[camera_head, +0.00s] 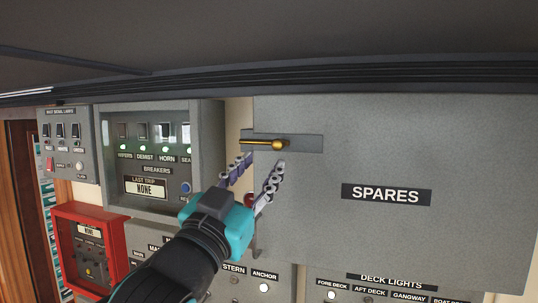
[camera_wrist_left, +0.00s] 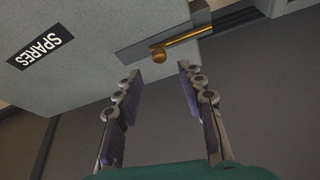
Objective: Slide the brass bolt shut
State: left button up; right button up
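The brass bolt (camera_head: 260,142) lies horizontally on a dark backing plate (camera_head: 311,143) near the upper left edge of the grey SPARES door (camera_head: 470,150). Its round knob (camera_head: 281,144) is at the rod's right end. The bolt also shows in the left wrist view (camera_wrist_left: 186,40), with its knob in front of the gap between the fingers. My left gripper (camera_head: 263,161) is open and empty, its fingertips just below the bolt in the head view. I cannot tell whether a fingertip touches the knob. My right gripper is not in view.
A breaker panel (camera_head: 212,150) stands left of the door, across a narrow pale gap. A red box (camera_head: 60,215) is at the lower left. Switch panels with labels lie below the door (camera_head: 385,292). A dark ledge (camera_head: 400,72) runs above.

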pick_arm(q)
jog(key=v, duration=0.4)
jog(key=shift+s+f, duration=0.1)
jog(key=w+a+f+n+g+y+b, duration=0.25)
jog(key=f+b, duration=0.35)
jog(key=f, duration=0.8)
jog(key=w+a+f+n+g+y+b, duration=0.1)
jog(key=a+f+y+b, duration=0.35)
jog(key=f, duration=1.05)
jog(key=w+a+f+n+g+b, duration=0.1)
jog(key=a+f+g+b, duration=0.1)
jog(key=f+b, duration=0.9)
jog(key=s+a+f+g+b, duration=0.1)
jog(key=s+f+b, duration=0.3)
jog(key=f, duration=1.2)
jog(key=s+a+f+n+g+y+b, duration=0.1)
jog(key=s+f+g+b, duration=0.3)
jog(key=f, duration=1.3)
jog(key=s+a+f+n+g+b, duration=0.1)
jog(key=f+b, duration=0.5)
jog(key=f, duration=1)
jog(key=s+a+g, duration=0.1)
jog(key=s+g, duration=0.1)
jog(key=s, duration=0.1)
jog(key=shift+a+f+y+b, duration=0.25)
jog(key=shift+f+y+b, duration=0.05)
jog(key=shift+f+y, duration=0.1)
